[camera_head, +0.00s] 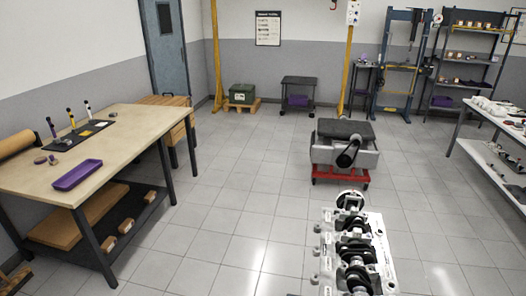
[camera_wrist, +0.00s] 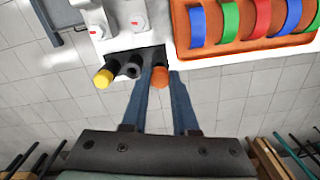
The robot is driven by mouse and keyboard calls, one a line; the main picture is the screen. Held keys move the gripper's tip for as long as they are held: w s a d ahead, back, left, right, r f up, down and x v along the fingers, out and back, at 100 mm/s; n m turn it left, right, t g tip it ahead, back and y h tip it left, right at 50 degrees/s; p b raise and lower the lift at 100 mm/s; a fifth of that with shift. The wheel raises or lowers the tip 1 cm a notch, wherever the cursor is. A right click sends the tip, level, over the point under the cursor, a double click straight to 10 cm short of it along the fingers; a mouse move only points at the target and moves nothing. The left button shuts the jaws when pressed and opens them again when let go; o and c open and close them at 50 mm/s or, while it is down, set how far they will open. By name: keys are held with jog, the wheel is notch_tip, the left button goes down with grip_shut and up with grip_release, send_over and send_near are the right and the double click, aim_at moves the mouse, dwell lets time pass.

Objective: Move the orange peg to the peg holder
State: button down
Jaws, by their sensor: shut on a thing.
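In the wrist view, the orange peg (camera_wrist: 160,78) shows its round orange end between the two long fingers of my gripper (camera_wrist: 164,73). My gripper is shut on it near the fingertips. To its left is a peg with a yellow end (camera_wrist: 103,79) and a dark body. Between the two is a dark round piece (camera_wrist: 131,71); whether it is a peg or an empty socket of the peg holder I cannot tell. These dark parts lie at the edge of a white surface. My gripper is not visible in the head view.
An orange tray (camera_wrist: 240,45) with several coloured rings lies right of the peg in the wrist view. In the head view, an engine block (camera_head: 355,255) is close in front, a workbench (camera_head: 115,140) at left, and shelving (camera_head: 490,110) at right. Open tiled floor lies between.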

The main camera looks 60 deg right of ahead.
jog(key=shift+f+b, duration=0.8)
jog(key=shift+f, duration=0.4)
jog(key=c, duration=0.9)
grip_release()
jog(key=shift+r+p, duration=0.3)
jog(key=shift+p, duration=0.05)
jog(key=shift+r+p, duration=0.35)
jog(key=shift+p, duration=0.05)
jog(key=shift+r+p, duration=0.9)
jog(key=shift+p, duration=0.1)
jog(key=o, duration=0.5)
jog(key=shift+o, duration=0.2)
